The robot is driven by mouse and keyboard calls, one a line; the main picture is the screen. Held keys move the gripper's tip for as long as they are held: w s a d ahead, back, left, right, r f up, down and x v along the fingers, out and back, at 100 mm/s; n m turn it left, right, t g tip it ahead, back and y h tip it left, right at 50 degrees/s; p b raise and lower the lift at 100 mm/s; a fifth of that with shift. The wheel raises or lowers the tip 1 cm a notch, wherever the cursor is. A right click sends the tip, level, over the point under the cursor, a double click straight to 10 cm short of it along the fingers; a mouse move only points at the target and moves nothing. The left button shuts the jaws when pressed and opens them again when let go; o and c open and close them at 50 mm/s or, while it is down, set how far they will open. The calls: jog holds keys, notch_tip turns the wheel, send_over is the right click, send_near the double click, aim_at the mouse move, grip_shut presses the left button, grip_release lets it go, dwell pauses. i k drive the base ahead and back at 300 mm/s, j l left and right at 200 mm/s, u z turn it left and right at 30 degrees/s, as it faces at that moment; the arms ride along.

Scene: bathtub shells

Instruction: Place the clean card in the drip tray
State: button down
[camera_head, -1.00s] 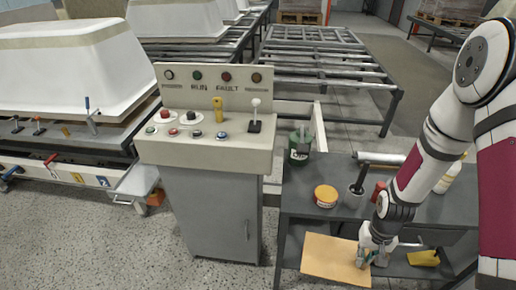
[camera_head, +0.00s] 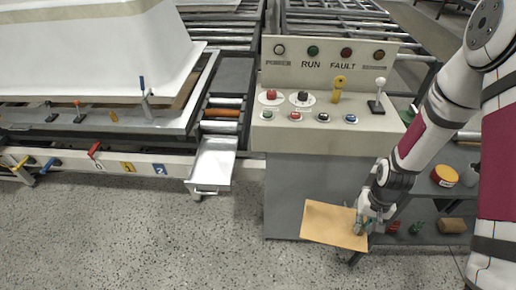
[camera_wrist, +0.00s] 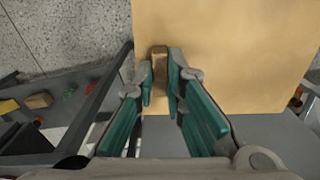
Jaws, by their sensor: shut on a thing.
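My gripper (camera_head: 366,222) is shut on the near right edge of the tan card (camera_head: 332,224), holding it out in front of the grey control cabinet. In the wrist view the card (camera_wrist: 230,50) fills the upper right, and the fingers (camera_wrist: 160,88) pinch a small brown block-like part at its edge. The card's face looks plain and unmarked. The drip tray (camera_head: 212,165) appears to be the light metal tray jutting from the conveyor frame, left of the cabinet. It looks empty, and my gripper is well to its right.
The control console (camera_head: 325,120) with buttons and levers stands between tray and arm. A white tub shell (camera_head: 90,50) rests on the left frame, which has coloured levers. A dark shelf unit (camera_head: 430,212) holds several items at right. The speckled floor (camera_head: 150,240) is clear.

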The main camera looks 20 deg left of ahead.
aim_at(214, 166)
jog(key=j+z, duration=0.15)
jog(key=j, duration=2.4)
jog(key=i+j, duration=0.1)
jog(key=j, duration=0.55)
jog(key=i+j, duration=0.1)
jog(key=j, duration=0.5)
jog(key=j+z, duration=0.1)
jog(key=j, duration=0.55)
jog(key=i+j, duration=0.15)
jog(key=j, duration=0.45)
